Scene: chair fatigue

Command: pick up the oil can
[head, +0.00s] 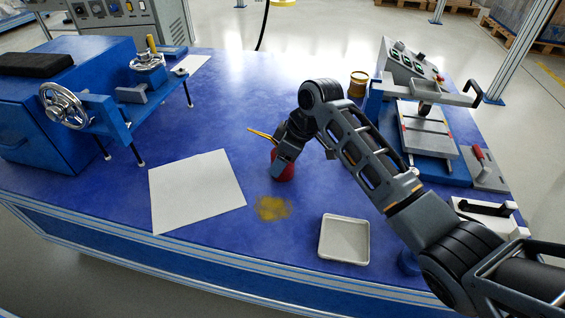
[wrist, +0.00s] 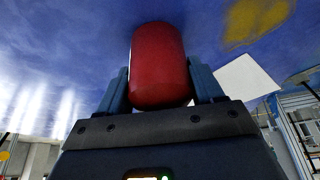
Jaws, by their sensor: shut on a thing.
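The oil can is a red can with a thin yellow spout. In the head view its red body (head: 284,171) shows beside and below my gripper (head: 282,165), on or just above the blue table; I cannot tell which. The spout (head: 262,134) points up and to the left. In the wrist view the red can body (wrist: 160,65) fills the space between the two fingers of my gripper (wrist: 160,88), one on each side, closed on it. Part of the can is hidden behind the gripper in the head view.
A yellow stain (head: 271,208), a white sheet (head: 197,190) and a white tray (head: 344,240) lie near the can on the blue table (head: 290,275). A brown jar (head: 358,84) and a test machine (head: 425,130) stand to the right. A handwheel machine (head: 75,105) stands at left.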

